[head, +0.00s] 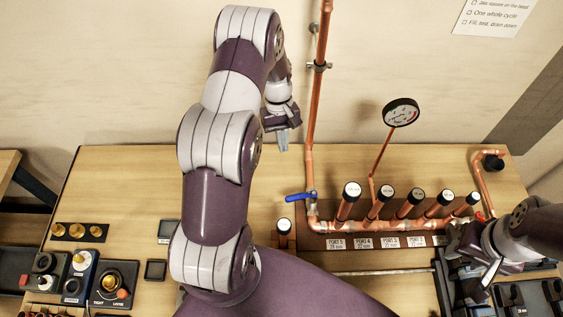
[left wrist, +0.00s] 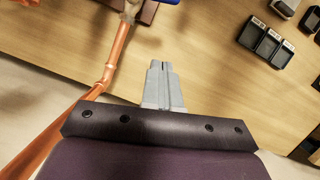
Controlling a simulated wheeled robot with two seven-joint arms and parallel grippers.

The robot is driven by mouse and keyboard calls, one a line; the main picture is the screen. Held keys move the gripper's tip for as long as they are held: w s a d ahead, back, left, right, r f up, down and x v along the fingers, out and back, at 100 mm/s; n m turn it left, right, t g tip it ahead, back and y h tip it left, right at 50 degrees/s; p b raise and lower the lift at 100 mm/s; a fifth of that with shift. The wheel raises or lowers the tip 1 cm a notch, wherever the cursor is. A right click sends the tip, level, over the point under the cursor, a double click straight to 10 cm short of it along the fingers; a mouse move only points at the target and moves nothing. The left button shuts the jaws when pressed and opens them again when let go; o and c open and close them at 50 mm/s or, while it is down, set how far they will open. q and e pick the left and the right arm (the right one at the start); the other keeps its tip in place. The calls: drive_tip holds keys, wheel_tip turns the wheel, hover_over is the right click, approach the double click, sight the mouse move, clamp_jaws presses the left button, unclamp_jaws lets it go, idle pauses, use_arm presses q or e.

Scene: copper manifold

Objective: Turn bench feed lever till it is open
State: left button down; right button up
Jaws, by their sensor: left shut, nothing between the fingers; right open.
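The blue lever (head: 299,197) sits on a valve at the foot of the upright copper pipe (head: 315,110). Its handle points left, crosswise to the pipe. The lever's blue edge also shows at the top of the left wrist view (left wrist: 167,2). My left gripper (head: 283,142) is shut and empty, above and behind the lever, left of the pipe and apart from both. Its closed fingers show in the left wrist view (left wrist: 161,68). My right gripper (head: 489,272) is open at the right, over the dark trays, far from the lever.
A row of capped copper ports (head: 380,205) stands right of the valve, with a pressure gauge (head: 401,112) above. A short capped stub (head: 284,228) stands just left of the valve. Control boxes (head: 115,283) lie at the front left. Bench around the left gripper is clear.

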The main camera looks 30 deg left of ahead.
sight(301, 196)
use_arm(q)
drive_tip(key=s+d+f+b, duration=0.6)
drive_tip(key=f, duration=0.3)
drive_tip(key=shift+f+n, duration=0.35)
drive_tip(key=shift+n, duration=0.05)
use_arm(e)
wheel_tip(301, 196, down, 7)
drive_tip(key=shift+s+d+r, duration=0.2)
drive_tip(key=shift+s+d, duration=0.15)
drive_tip(key=shift+d, duration=0.1)
